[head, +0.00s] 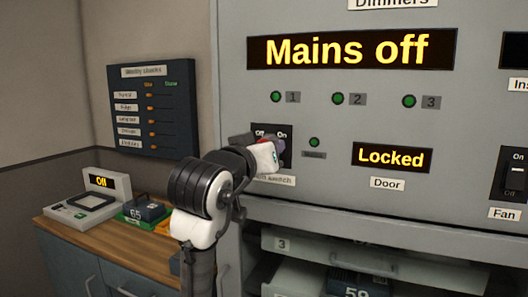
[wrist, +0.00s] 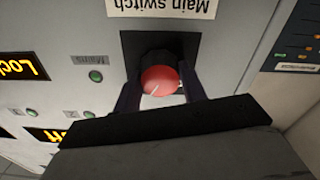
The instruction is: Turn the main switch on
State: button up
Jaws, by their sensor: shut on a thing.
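The main switch is a red round knob (wrist: 160,80) on a black plate (wrist: 130,47), seen upside down in the wrist view under its "Main switch" label (wrist: 162,7). In the head view my gripper (head: 276,150) covers most of the knob, and the plate (head: 286,132) shows "Off" left and "On" right. The big display (head: 350,50) reads "Mains off".
Right of the switch are a green lamp (head: 314,142) and a door display (head: 391,157) reading "Locked". A fan switch (head: 513,174) sits at far right. Below, a rack (head: 350,245) juts out. A wooden counter (head: 110,250) with devices stands left, under a dark slider panel (head: 152,108).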

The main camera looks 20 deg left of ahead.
jog(key=shift+f+m, duration=0.1)
jog(key=shift+m, duration=1.5)
jog(key=o, duration=1)
jog(key=shift+c, duration=0.2)
jog(key=shift+s, duration=0.1)
jog(key=s+b, duration=0.3)
jog(key=s, duration=1)
jog(key=shift+s+a, duration=0.2)
jog(key=shift+s, duration=0.15)
